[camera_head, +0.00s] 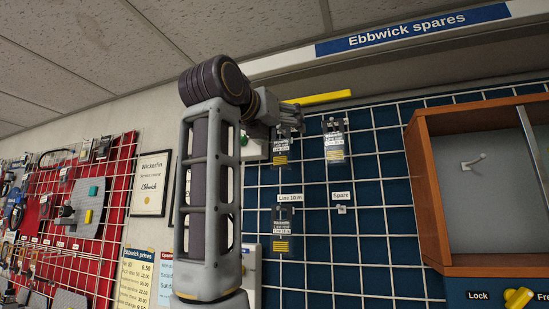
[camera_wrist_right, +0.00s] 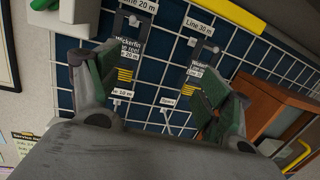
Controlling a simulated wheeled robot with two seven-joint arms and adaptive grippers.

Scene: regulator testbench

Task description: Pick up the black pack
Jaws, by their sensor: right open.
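Several dark packs with yellow stripes hang on the white wire grid. One hangs at upper left (camera_head: 280,148), one at upper right (camera_head: 334,148), and one below the "Line 10 m" label (camera_head: 282,222). I cannot tell by colour which is the black pack. My right gripper (camera_head: 288,122) is open at the top of the upper left pack. In the wrist view its green-padded fingers (camera_wrist_right: 155,78) stand apart, with the "Line 20 m" pack (camera_wrist_right: 127,50) and the "Line 30 m" pack (camera_wrist_right: 199,72) beyond them. Contact cannot be judged. My left gripper is not in view.
The "Spare" hook (camera_head: 342,209) holds nothing. A yellow bar (camera_head: 320,97) runs above the packs. A wooden-framed cabinet (camera_head: 428,200) juts out at right. A red board with hanging goods (camera_head: 105,190) is at far left.

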